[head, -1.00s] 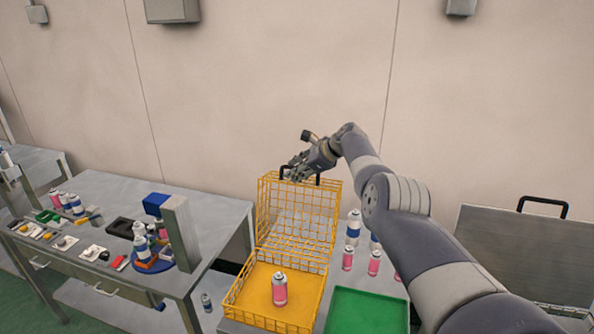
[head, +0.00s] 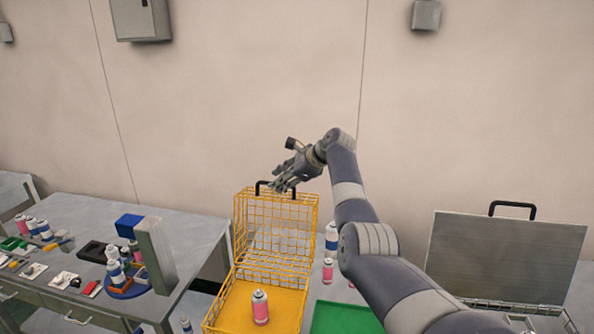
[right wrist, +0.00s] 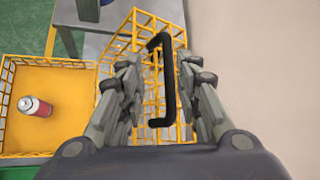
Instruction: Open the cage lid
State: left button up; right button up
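The yellow wire cage's lid (head: 275,228) stands upright, swung back from the yellow cage base (head: 232,305). A black handle (head: 262,187) sits on the lid's top edge. My right gripper (head: 278,183) is at this handle. In the right wrist view the handle (right wrist: 163,80) lies between the two spread fingers of the right gripper (right wrist: 160,85), with gaps on both sides. A pink and white can (head: 260,308) stands in the base, and it also shows in the right wrist view (right wrist: 36,106). My left gripper is not in view.
A green tray (head: 340,318) lies right of the cage, with cans (head: 331,240) behind it. A grey case with a raised lid (head: 505,255) stands at the right. The left table holds a grey block (head: 157,255) and several cans. A wall rises behind.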

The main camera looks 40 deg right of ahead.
jog(key=v, duration=0.7)
jog(key=shift+s+r, duration=0.2)
